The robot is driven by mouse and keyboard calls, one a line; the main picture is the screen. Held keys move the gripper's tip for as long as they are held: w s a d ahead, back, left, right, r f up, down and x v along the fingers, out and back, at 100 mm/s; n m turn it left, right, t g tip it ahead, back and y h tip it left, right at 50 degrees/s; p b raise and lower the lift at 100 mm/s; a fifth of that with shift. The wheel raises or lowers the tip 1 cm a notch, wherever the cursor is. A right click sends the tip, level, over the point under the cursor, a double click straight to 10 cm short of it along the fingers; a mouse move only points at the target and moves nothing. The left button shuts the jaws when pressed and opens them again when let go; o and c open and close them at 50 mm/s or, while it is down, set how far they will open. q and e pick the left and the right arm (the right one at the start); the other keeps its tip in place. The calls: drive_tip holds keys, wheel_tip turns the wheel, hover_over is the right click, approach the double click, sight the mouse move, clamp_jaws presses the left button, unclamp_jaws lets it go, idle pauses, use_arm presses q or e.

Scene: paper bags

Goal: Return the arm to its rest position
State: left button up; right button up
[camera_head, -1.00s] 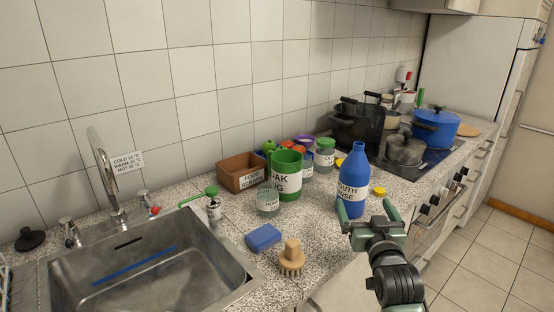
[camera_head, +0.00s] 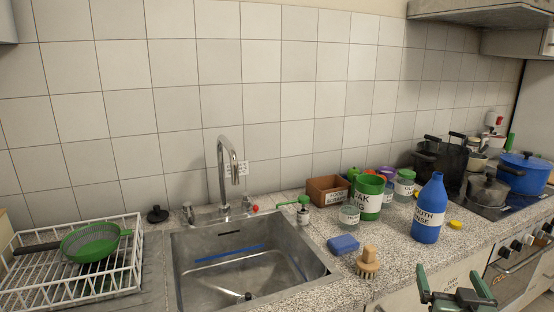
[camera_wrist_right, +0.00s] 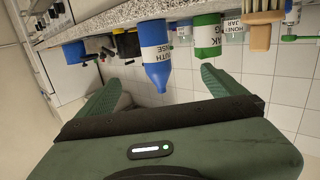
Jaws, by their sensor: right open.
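My right gripper (camera_head: 450,274) is low at the right in the head view, in front of the counter edge. Its two green fingers are spread apart with nothing between them. In the right wrist view the open fingers (camera_wrist_right: 160,80) point toward the counter, which appears upside down. The blue mouth rinse bottle (camera_head: 429,208) stands upright on the counter beyond the gripper, and it also shows in the right wrist view (camera_wrist_right: 156,50). The fingers do not appear to touch it. My left gripper is not in view.
A sink (camera_head: 245,250) and a white dish rack (camera_head: 75,285) are left. Pots (camera_head: 523,174) stand on the stove at right.

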drive_tip(key=s+a+f+n+g+y, duration=0.1)
drive_tip(key=s+a+f+g+y, duration=0.15)
drive_tip(key=s+a+f, duration=0.4)
drive_tip(key=s+a+f+n+g+y, duration=0.1)
drive_tip(key=s+a+f+n+g, duration=0.2)
drive_tip(key=f, duration=0.6)
drive_tip(key=s+a+f+g+y, duration=0.1)
drive_tip(key=s+a+f+g, duration=0.2)
drive_tip(key=s, duration=0.4)
drive_tip(key=s+a+f+n+g, duration=0.1)
drive_tip(key=s+a+f+g, duration=0.15)
drive_tip(key=s, duration=0.35)
drive_tip(key=s+a+f+g+y, duration=0.1)
drive_tip(key=s+a+f+g, duration=0.1)
drive_tip(key=s+f, duration=0.35)
drive_tip(key=s+f+g, duration=0.1)
drive_tip(key=s+f, duration=0.2)
drive_tip(key=f, duration=2.1)
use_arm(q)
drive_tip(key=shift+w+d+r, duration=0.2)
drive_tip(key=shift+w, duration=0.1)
use_arm(e)
drive_tip(key=s+d+f+g, duration=0.1)
drive_tip(key=s+d+f, duration=0.1)
drive_tip(key=s+f, duration=1.3)
drive_tip(key=shift+s+d+f+n+g+h, duration=0.2)
drive_tip(key=shift+s+d+n+g+h, duration=0.15)
drive_tip(key=shift+s, duration=0.65)
